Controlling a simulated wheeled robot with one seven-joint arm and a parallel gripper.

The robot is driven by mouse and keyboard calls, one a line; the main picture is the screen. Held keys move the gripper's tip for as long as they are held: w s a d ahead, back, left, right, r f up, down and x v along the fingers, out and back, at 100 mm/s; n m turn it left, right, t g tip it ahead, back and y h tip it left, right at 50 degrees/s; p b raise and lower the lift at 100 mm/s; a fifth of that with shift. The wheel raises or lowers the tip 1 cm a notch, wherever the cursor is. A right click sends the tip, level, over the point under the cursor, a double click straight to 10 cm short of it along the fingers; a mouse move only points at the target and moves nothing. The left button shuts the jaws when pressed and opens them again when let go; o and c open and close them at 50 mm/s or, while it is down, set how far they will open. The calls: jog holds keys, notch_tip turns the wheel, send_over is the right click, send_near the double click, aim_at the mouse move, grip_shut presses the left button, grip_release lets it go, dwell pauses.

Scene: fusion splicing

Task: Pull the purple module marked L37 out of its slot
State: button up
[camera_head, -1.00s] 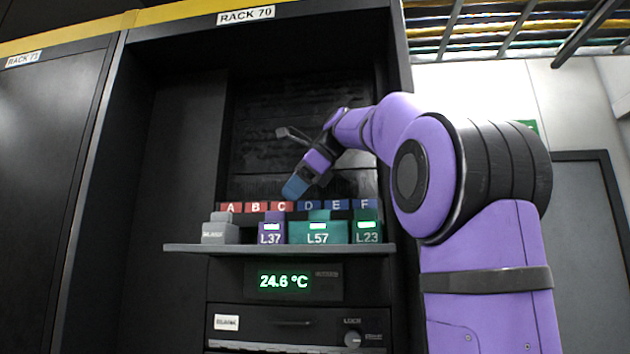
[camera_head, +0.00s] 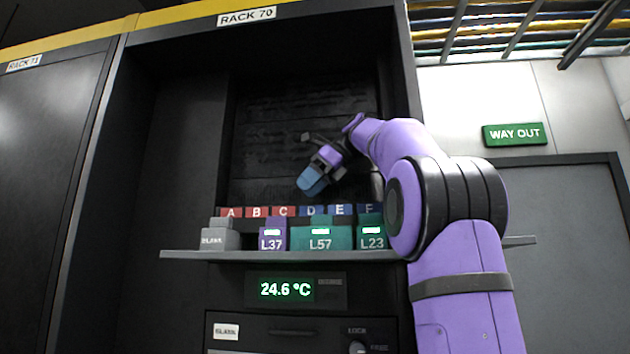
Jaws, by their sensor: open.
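The purple module marked L37 (camera_head: 272,240) stands upright on the shelf, between the grey BLANK module and the wide teal L57 module, below the red label C. A small lit window shows on its front. My gripper (camera_head: 311,182) is above the shelf, up and to the right of L37, with its blue fingertips pointing down and left. It is apart from every module and holds nothing that I can see. The gap between its fingers is hard to make out from this angle.
The grey BLANK module (camera_head: 219,238) is left of L37. The teal L57 module (camera_head: 320,240) and teal L23 module (camera_head: 371,242) are to the right. Labels A to F run behind them. The shelf (camera_head: 190,256) has bare room at its left end. The rack's side walls enclose the space.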

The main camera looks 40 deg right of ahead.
send_over(281, 237)
jog(key=w+d, duration=0.2)
jog(key=w, duration=0.1)
notch_tip(281, 237, down, 6)
jog(key=shift+s+d+f, duration=0.1)
jog(key=shift+d+f, duration=0.05)
grip_shut()
